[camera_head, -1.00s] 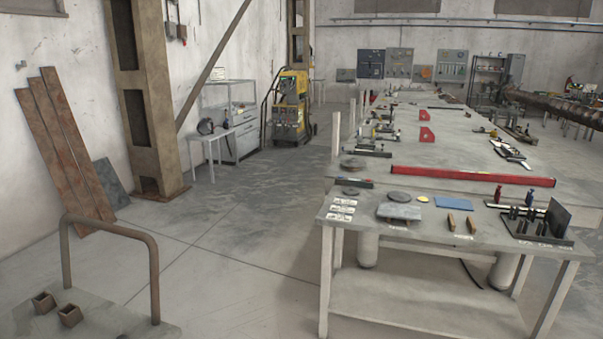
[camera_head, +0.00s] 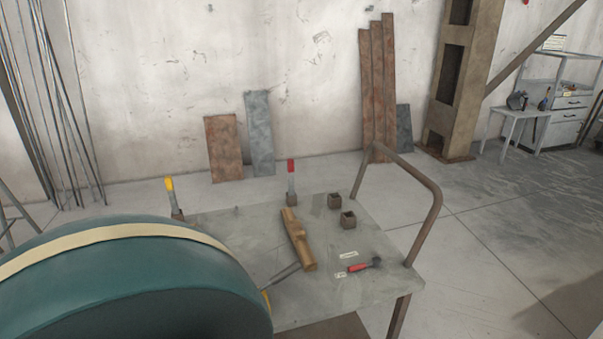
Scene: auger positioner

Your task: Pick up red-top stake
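A yellow-top stake (camera_head: 171,198) stands upright in a similar socket at the back left corner. Neither of my grippers shows in the head view.
Two empty square sockets (camera_head: 348,219), a wooden piece (camera_head: 298,238) and a red-handled tool (camera_head: 363,265) are on the cart. A brown rail (camera_head: 437,210) rises at its right end. A large teal rounded object (camera_head: 140,285) blocks the lower left. Open floor lies right.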

